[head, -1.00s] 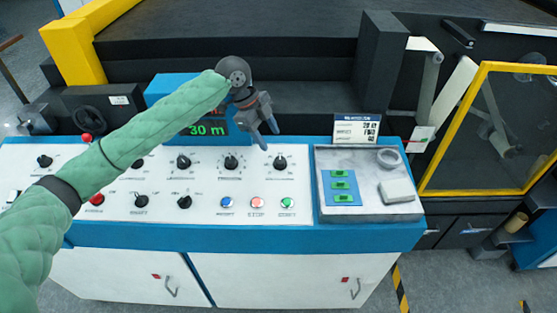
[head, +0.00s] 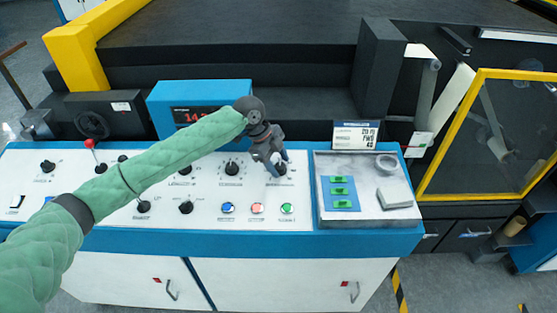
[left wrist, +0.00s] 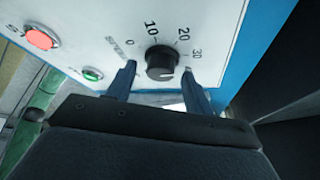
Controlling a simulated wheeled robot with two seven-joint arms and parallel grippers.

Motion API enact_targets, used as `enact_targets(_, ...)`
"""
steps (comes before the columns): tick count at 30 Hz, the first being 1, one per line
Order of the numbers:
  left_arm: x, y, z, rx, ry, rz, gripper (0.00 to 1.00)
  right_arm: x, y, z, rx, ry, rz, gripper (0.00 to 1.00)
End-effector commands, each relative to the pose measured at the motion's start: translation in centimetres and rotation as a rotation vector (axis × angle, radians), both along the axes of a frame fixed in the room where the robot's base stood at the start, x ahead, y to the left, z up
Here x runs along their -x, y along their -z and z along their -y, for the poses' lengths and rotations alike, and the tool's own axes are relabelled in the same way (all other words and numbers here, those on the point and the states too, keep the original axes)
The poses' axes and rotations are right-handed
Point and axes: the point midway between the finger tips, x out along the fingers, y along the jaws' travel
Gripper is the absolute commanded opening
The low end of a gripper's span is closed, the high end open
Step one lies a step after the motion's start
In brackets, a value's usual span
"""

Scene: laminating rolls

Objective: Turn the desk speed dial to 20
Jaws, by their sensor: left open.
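The speed dial is a black knob (left wrist: 161,62) with marks 0, 10, 20 and 30 around it on the white panel, seen in the left wrist view. A light pointer line shows on the knob's near side, away from the printed numbers. In the head view the dial (head: 282,170) is mostly hidden behind my left gripper (head: 274,170). My left gripper is open, and in the left wrist view its two fingers (left wrist: 159,80) stand on either side of the knob, with gaps. My right gripper is not in view.
Another black knob (head: 232,169) sits left of the dial. Blue, red and green buttons (head: 257,208) lie in front. A grey tray (head: 350,212) with green pieces, a ring and a white block is at right. A card (head: 356,134) with printed numbers stands behind it.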

Motion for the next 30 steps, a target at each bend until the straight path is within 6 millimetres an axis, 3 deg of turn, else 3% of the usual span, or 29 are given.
enact_targets(9, 0.01, 0.21, 0.09, 0.000, 0.000, 0.000, 0.52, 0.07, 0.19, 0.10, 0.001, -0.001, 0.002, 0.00)
enact_targets(16, 0.02, 0.19, 0.09, 0.000, 0.000, 0.000, 0.07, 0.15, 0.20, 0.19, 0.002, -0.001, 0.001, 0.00)
enact_targets(30, 0.15, 0.15, 0.08, 0.020, -0.110, -0.001, 0.07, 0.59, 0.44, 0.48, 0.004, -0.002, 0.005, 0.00)
